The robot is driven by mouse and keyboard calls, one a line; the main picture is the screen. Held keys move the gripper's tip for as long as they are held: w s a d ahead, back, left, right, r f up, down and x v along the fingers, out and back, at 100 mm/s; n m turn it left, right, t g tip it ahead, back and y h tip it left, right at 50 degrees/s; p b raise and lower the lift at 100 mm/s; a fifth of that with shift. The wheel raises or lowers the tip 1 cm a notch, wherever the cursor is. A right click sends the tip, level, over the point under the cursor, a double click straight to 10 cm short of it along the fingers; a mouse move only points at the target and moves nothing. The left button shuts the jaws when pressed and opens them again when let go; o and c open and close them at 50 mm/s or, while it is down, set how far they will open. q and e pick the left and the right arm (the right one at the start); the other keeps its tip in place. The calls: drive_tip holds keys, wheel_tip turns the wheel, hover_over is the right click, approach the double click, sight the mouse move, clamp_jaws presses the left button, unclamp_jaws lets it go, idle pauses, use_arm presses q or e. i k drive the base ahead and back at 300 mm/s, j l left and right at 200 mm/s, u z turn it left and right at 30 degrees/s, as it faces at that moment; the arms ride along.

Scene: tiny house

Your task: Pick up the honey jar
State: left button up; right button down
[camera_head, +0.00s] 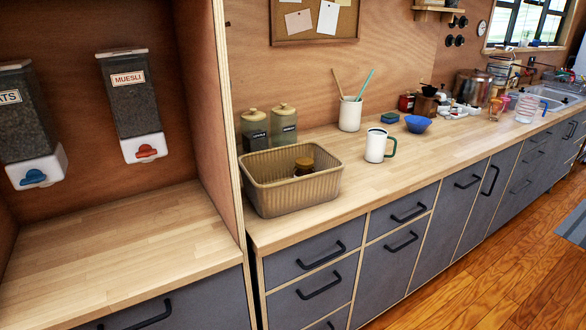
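A small jar with a brown lid and amber glass (304,166) stands inside a beige ribbed basket (292,193) on the wooden counter. It looks like the honey jar, but no label can be read. Its lower part is hidden by the basket's front wall. The basket is at the near left end of the counter, beside the wooden divider panel. Neither of my grippers shows in the head view.
Two lidded canisters (283,124) stand behind the basket. A white mug (376,146), utensil crock (350,114) and blue bowl (418,124) are to its right. The divider panel (225,120) rises at left. Bare counter (365,182) lies right of the basket.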

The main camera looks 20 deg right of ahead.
sight(304, 165)
drive_tip(key=i+l+u, duration=0.1)
drive_tip(key=l+u, duration=0.15)
drive_tip(key=l, duration=1.8)
